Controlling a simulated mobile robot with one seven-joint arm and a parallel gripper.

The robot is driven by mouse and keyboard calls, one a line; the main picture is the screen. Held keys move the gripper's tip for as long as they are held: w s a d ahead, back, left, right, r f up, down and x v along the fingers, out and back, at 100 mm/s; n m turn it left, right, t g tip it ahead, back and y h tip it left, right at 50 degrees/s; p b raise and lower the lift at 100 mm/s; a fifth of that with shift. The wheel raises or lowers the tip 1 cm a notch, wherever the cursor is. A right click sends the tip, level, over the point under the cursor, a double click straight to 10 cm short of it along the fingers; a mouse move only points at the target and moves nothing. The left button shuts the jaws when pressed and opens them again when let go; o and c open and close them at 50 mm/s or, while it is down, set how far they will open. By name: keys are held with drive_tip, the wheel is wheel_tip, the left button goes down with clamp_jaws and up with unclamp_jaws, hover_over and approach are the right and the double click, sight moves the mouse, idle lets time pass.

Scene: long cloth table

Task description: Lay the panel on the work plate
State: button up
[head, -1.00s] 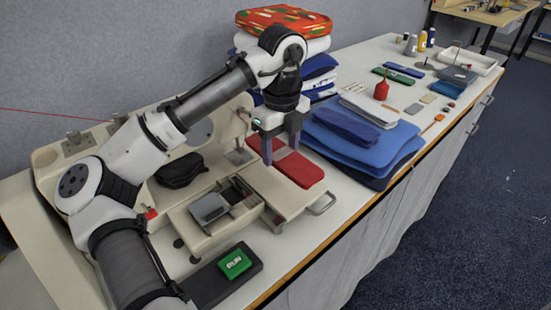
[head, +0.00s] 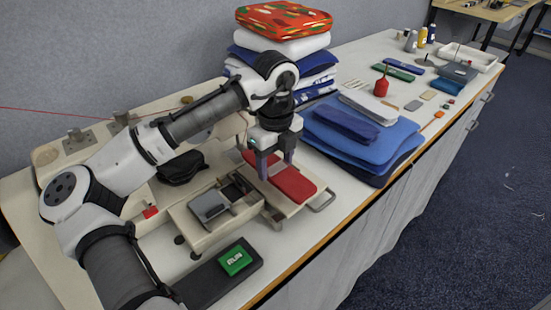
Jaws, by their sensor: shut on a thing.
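The red panel (head: 293,185) is a flat, rounded strip held by my gripper (head: 276,171). The gripper's two dark fingers point down and are shut on the panel near its middle; the exact grip is partly hidden. The panel is over the cream work plate (head: 285,207), lined up roughly along it and covering most of it. The plate's pale edge shows around the panel's near end. I cannot tell whether the panel touches the plate.
A sewing machine body stands behind the plate, partly hidden by my arm. A green RUN button (head: 235,262) is in front. Blue folded cloths (head: 375,142) lie close on the right, and a tall cloth stack (head: 285,45) stands behind. A metal handle (head: 322,201) juts from the plate.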

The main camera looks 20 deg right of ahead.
sight(275, 167)
drive_tip(key=shift+f, duration=0.25)
drive_tip(key=o, duration=1)
wheel_tip(275, 167, up, 13)
drive_tip(key=shift+r, duration=0.15)
